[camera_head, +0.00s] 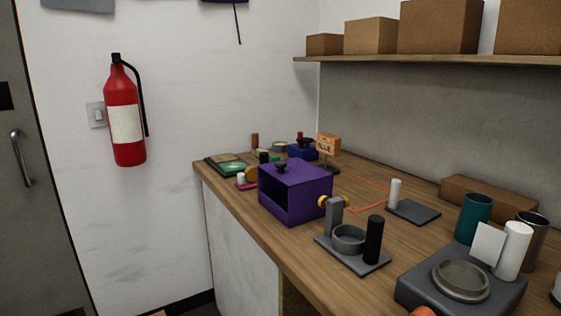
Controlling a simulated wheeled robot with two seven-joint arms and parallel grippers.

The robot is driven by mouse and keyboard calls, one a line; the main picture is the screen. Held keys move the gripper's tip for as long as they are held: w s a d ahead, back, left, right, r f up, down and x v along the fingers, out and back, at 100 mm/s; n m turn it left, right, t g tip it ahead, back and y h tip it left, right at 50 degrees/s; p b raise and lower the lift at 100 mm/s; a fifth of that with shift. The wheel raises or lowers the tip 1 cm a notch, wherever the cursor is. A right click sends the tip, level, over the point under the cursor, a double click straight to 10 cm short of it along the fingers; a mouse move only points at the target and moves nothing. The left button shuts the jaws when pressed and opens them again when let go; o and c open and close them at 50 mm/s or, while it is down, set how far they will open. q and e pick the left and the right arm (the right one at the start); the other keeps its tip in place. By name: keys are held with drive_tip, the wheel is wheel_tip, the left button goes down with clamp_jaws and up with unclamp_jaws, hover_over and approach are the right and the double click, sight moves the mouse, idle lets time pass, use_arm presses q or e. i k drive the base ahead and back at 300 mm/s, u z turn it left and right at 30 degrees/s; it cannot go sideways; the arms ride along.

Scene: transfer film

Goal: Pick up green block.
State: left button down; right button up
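I cannot make out a clear green block. A flat green piece (234,168) lies on a dark board at the far left end of the counter; it is too small to tell its shape. A teal cylinder (473,217) stands at the right. A green and white thing (556,290) is cut off by the right edge. Neither of my grippers is in view.
The wooden counter (376,213) carries a purple open-fronted box (295,190), a grey stand (350,257) with a black cylinder, and a dark base with a round dish (460,281). Cardboard boxes (370,36) sit on a shelf above. A fire extinguisher (124,118) hangs left.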

sight(272, 157)
drive_tip(key=k, duration=1.25)
drive_tip(key=u, duration=1.1)
drive_tip(key=i, duration=2.1)
drive_tip(key=z, duration=0.7)
